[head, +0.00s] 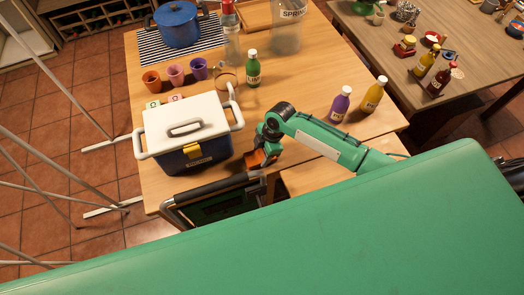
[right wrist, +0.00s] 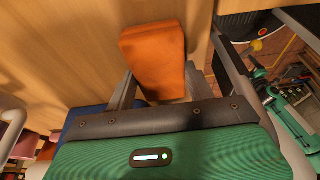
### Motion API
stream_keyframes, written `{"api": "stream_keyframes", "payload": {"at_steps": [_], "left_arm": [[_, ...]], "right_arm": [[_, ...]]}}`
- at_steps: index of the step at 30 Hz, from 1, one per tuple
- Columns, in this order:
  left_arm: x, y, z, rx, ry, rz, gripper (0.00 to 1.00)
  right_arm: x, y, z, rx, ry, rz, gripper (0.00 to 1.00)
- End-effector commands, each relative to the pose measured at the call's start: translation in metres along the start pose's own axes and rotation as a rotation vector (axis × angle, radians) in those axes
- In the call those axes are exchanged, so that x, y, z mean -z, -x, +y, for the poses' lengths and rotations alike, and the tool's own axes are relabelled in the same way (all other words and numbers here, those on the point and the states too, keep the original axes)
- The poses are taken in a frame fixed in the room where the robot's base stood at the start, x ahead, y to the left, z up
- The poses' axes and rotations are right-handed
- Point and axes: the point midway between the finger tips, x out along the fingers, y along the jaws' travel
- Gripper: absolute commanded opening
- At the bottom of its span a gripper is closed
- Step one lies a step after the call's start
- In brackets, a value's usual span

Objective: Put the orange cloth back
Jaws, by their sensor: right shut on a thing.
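The orange cloth (right wrist: 153,58) is a small folded block, held between the two fingers of my right gripper (right wrist: 160,85) in the right wrist view. In the head view my right gripper (head: 257,165) is at the front edge of the wooden table (head: 300,110), just right of the cooler box, and a bit of orange (head: 253,158) shows at its fingers. I cannot tell whether the cloth touches the table. My left gripper is not in view.
The white-lidded blue cooler (head: 188,130) stands close left of the gripper. Cups (head: 176,75), a green bottle (head: 253,68), purple (head: 340,104) and yellow (head: 374,94) bottles and a blue pot (head: 178,24) stand farther back. The table's middle is clear.

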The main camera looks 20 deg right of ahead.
Motion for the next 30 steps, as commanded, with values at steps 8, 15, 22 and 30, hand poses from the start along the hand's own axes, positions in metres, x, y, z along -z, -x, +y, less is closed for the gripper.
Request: {"api": "stream_keyframes", "payload": {"at_steps": [8,15,22,30], "left_arm": [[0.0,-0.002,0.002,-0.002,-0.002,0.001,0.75],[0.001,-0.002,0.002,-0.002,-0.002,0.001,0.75],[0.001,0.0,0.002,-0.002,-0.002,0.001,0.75],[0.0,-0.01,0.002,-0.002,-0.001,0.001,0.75]], "right_arm": [[-0.001,-0.003,0.0,0.0,0.0,-0.001,0.35],[-0.001,-0.002,0.0,0.0,0.0,-0.001,0.75],[0.0,0.0,0.0,0.0,0.0,0.0,0.75],[-0.001,0.036,0.001,-0.004,0.003,-0.002,0.75]]}}
